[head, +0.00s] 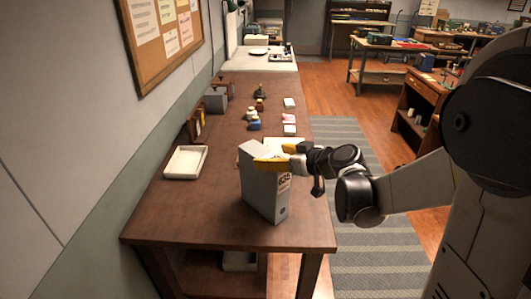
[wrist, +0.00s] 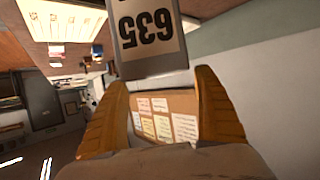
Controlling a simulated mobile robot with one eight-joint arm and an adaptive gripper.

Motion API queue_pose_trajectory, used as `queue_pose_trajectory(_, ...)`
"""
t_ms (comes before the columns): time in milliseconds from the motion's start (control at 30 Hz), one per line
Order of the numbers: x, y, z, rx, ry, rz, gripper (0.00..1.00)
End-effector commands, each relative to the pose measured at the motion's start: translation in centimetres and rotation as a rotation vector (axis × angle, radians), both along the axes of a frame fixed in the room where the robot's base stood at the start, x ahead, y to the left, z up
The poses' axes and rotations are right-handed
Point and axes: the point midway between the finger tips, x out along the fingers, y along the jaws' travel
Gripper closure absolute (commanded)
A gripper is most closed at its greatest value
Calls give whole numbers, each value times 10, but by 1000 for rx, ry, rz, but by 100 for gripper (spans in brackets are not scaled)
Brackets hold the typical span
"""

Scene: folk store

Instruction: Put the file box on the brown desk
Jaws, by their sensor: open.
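The grey file box (head: 262,195) stands upright on the near part of the long brown desk (head: 190,222). In the wrist view, the file box (wrist: 150,64) shows upside down, with a tan label reading 635. My gripper (head: 270,157) is open at the upper part of the box, reaching in from the right. In the wrist view, my gripper (wrist: 161,78) has its two yellow fingers apart, with the box's end between their tips. I cannot tell whether either finger touches the box.
A white tray (head: 186,162) lies left of the box. Small bottles (head: 254,124), white cards (head: 289,129) and a grey box (head: 215,101) stand farther back. A corkboard (head: 165,40) hangs on the left wall. A striped rug (head: 365,225) covers the floor to the right.

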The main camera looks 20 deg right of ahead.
Motion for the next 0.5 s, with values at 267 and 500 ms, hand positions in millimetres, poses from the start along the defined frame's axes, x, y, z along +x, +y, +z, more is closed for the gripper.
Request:
queue_pose_trajectory(267, -49, -26, 25, 0, 0, -2, 20)
queue_pose_trajectory(500, -71, -26, 31, 1, 29, 0, 20)
